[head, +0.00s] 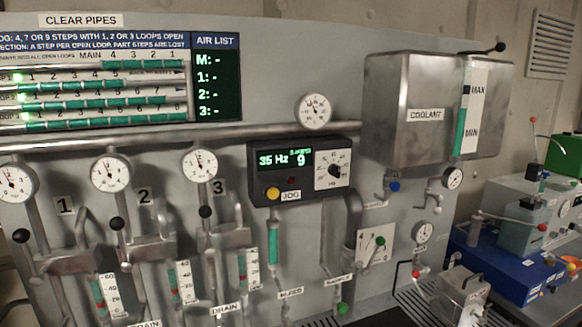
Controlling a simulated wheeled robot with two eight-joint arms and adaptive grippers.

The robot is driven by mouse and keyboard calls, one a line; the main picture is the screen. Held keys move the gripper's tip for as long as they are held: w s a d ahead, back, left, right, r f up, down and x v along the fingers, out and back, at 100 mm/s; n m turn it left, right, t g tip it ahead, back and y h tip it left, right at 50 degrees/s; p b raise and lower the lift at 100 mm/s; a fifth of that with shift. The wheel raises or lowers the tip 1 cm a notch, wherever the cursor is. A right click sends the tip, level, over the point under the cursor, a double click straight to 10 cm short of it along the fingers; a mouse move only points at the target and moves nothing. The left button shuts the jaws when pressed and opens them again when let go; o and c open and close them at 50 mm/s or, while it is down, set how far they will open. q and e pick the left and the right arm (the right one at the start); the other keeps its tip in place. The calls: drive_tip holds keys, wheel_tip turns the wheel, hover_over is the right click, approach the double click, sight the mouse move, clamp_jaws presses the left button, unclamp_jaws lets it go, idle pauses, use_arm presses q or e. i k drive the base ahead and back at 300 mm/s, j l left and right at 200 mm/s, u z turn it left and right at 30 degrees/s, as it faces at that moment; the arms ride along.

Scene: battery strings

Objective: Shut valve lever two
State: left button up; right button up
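The number 2 label (145,195) marks the middle of three valve stations on the grey panel. Valve lever two (117,223) ends in a black ball that stands left of and above its metal valve body (152,247). Lever one (21,236) and lever three (205,211) have similar black balls, also left of and above their valve bodies. A round gauge (110,173) is above lever two, and a sight tube with a scale (175,282) is to its lower right. Neither of my grippers is in view.
A jog box (300,170) reads 35 Hz and 9. A steel coolant tank (410,95) juts out at the upper right. A long pipe (200,133) crosses above the gauges. Blue equipment (505,265) stands at the right. The air list screen (215,75) shows dashes.

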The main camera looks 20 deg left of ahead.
sight(116, 224)
drive_tip(key=u, duration=1.65)
drive_tip(key=i+l+z, duration=0.2)
drive_tip(key=z, duration=0.2)
